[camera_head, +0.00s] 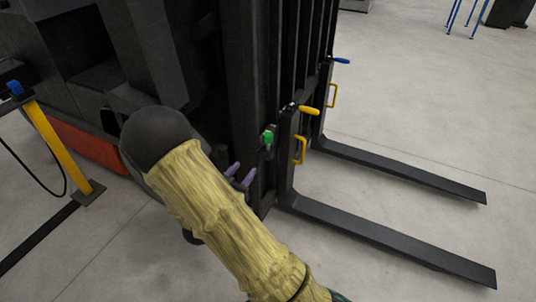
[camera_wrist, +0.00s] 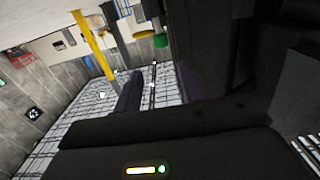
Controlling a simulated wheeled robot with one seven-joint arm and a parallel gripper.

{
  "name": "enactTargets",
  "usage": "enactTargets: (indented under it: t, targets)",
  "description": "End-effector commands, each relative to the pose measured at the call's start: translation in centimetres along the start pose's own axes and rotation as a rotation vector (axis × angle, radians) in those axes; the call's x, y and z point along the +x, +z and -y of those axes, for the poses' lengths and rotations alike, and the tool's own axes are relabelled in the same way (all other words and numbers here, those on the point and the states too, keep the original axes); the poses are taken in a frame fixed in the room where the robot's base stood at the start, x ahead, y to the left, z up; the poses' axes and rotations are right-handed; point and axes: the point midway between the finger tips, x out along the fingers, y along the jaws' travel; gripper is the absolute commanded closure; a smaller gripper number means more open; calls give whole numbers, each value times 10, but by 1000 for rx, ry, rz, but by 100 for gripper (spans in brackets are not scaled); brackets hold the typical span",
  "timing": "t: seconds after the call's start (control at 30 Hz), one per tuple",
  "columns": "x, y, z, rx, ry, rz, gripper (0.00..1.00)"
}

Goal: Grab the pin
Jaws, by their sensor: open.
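Several small coloured parts sit on the dark forklift fork carriage (camera_head: 285,150) in the head view, and I cannot tell which is the pin. My gripper (camera_head: 241,174) shows as two purple fingertips, apart and empty, just left of and below the green knob. My arm hides the rest of it. In the wrist view, one dark finger (camera_wrist: 130,92) shows above the gripper body; no pin is clear there.
The near fork (camera_head: 400,240) and far fork (camera_head: 410,170) reach right, low over the grey floor. Dark mast rails (camera_head: 245,80) stand close beside my gripper. A yellow post (camera_head: 58,145) stands at left.

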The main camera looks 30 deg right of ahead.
Motion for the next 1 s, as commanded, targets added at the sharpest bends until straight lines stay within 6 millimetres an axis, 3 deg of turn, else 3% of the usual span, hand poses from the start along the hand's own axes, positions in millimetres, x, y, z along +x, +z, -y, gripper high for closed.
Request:
enactTargets:
  t: [0.47, 1.0]
  targets:
    - [3, 3, -1, -3, 10, -22, 60]
    - [92, 3, -3, -1, 13, -22, 60]
